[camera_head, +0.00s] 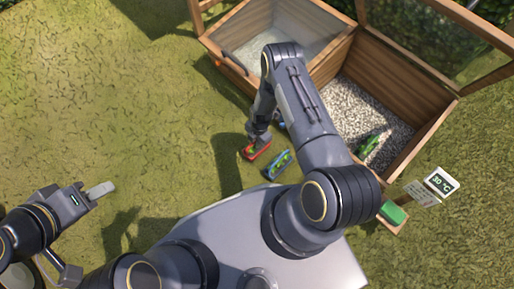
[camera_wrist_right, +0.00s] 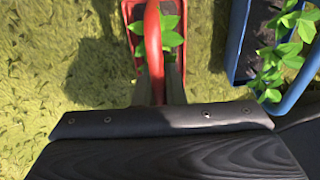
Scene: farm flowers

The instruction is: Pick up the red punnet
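The red punnet (camera_head: 257,152) is on the grass in front of the wooden cold frame, with green leaves in it. In the right wrist view its red arched handle (camera_wrist_right: 153,45) runs between the two grey fingers of my right gripper (camera_wrist_right: 158,88). The fingers lie close against both sides of the handle and look shut on it. In the head view my right gripper (camera_head: 258,139) is directly over the punnet and partly hides it. My left gripper (camera_head: 101,190) is far to the left over bare grass; its finger gap does not show.
A blue punnet (camera_head: 278,164) with green plants stands close to the right of the red one. The wooden cold frame (camera_head: 345,55) has a gravel bed with a green plant tray. A sign (camera_head: 441,181) and green block (camera_head: 393,212) are at right. Grass at left is free.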

